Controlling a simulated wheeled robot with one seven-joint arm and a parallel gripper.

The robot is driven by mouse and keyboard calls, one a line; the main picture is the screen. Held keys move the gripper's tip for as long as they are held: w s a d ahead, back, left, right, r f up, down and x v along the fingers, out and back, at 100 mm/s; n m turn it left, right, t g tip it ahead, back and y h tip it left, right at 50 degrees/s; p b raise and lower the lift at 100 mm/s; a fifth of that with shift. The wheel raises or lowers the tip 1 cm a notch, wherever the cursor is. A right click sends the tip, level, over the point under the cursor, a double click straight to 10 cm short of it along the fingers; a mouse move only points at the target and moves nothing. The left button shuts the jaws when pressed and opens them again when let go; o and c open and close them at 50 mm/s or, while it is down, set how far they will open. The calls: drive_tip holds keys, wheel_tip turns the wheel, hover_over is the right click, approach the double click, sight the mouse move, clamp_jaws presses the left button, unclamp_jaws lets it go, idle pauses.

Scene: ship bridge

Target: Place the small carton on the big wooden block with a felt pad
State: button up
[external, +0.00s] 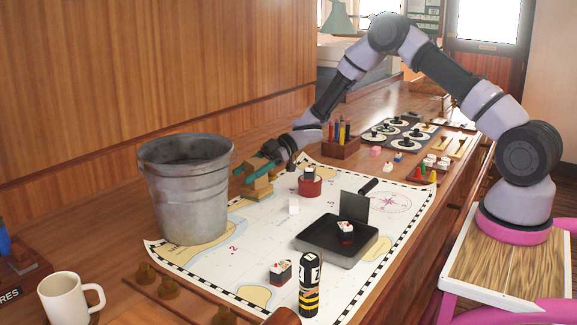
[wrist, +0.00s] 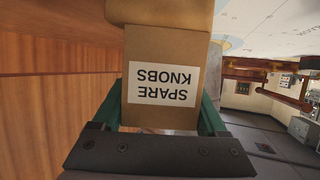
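A small tan carton (wrist: 160,88) with a white "SPARE KNOBS" label, upside down in the wrist view, is between the teal fingers of my gripper (wrist: 162,118). In the external view my gripper (external: 257,171) is over the chart beside the bucket, shut on the carton (external: 262,182). A wooden block (external: 259,195) is directly below the carton on the chart. A tan surface (wrist: 160,12) lies just beyond the carton in the wrist view, probably this block. I cannot tell whether carton and block touch. No felt pad can be made out.
A metal bucket (external: 187,195) stands close left of my gripper. A dark open tray (external: 322,249), a striped cylinder (external: 311,288) and a mug (external: 68,300) are nearer the camera.

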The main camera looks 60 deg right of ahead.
drive_tip(key=shift+o, duration=1.4)
drive_tip(key=shift+r, duration=0.15)
